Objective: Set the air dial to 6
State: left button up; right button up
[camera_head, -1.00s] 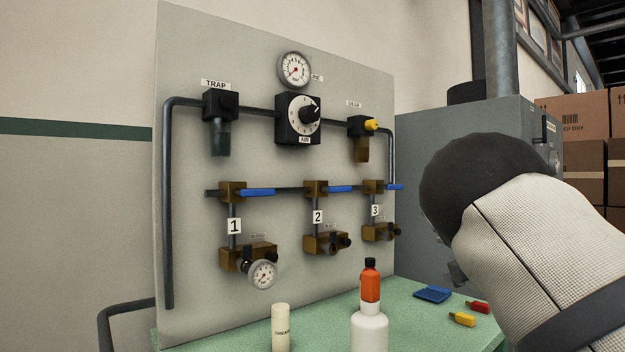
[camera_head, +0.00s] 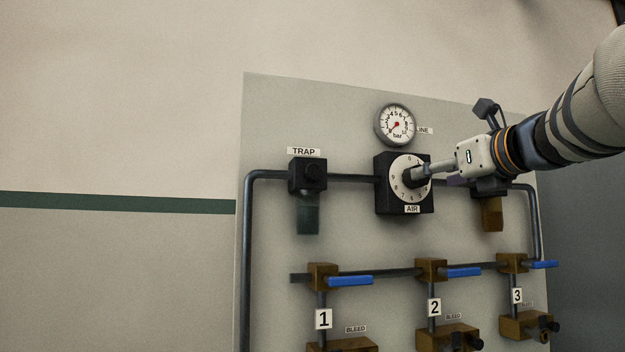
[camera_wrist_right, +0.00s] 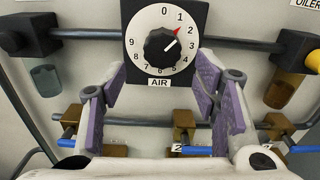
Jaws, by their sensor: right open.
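The air dial (camera_head: 397,180) is a white numbered disc on a black square box, with a black knob in its middle. In the right wrist view the dial (camera_wrist_right: 148,23) faces me. Contact cannot be told. My left gripper is out of view.
A line gauge (camera_head: 396,124) sits just above the dial. The trap (camera_head: 308,176) is left of it and the oiler (camera_head: 492,214) right, below my arm. Pipes and valves with blue levers (camera_head: 351,281) run lower on the panel (camera_head: 270,130). The wall at left is clear.

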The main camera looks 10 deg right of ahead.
aim_at(406, 179)
jog(key=w, duration=0.6)
jog(key=shift+a+r, duration=0.2)
jog(key=shift+a, duration=0.15)
jog(key=c, duration=1.2)
